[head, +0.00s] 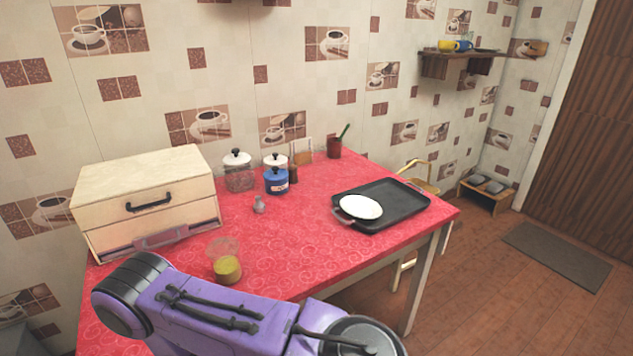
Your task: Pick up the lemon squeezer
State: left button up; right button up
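I cannot pick out the lemon squeezer for certain. A small grey, pear-shaped piece (259,204) stands on the red oilcloth table (300,240), in front of the blue pot, and may be it. A yellow-green round thing (227,268) stands nearer to me, with a clear, pinkish round shape (222,247) just behind it; their exact kind is unclear. Neither of my grippers shows in the head view. A purple arm link of mine crosses the bottom and hides the table's near part.
A wooden bread box (147,205) stands at the left. White-lidded jars (239,172) and a blue pot (277,182) stand at the back. A black tray (395,212) with a white pan (361,207) lies at the right. The cloth between the grey piece and the tray is clear.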

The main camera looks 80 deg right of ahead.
aim_at(223, 252)
jog(key=z, duration=2)
